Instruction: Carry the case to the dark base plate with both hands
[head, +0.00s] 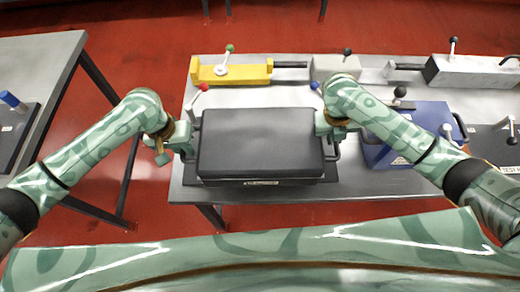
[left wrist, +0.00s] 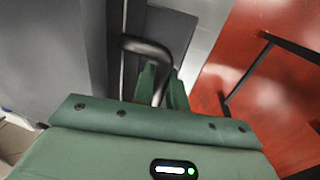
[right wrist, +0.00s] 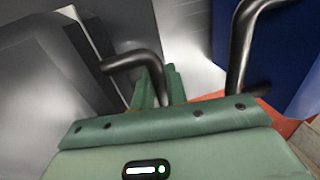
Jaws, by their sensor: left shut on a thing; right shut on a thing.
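The case (head: 260,143) is a dark grey box with a black handle on each side, roughly level in the middle of the head view. My left gripper (head: 188,150) is shut on its left handle, which shows in the left wrist view (left wrist: 150,48). My right gripper (head: 327,128) is shut on its right handle, which shows in the right wrist view (right wrist: 135,62). The dark base plate (head: 190,174) shows as a thin edge around the case's lower left. The case hides most of it. I cannot tell whether the case touches the plate.
The case is over the front of a grey metal table (head: 380,186). Behind it are a yellow fixture (head: 250,74) and a grey block (head: 335,67). A blue box (head: 410,135) with a black handle stands close to its right. Another table (head: 40,60) is at the left.

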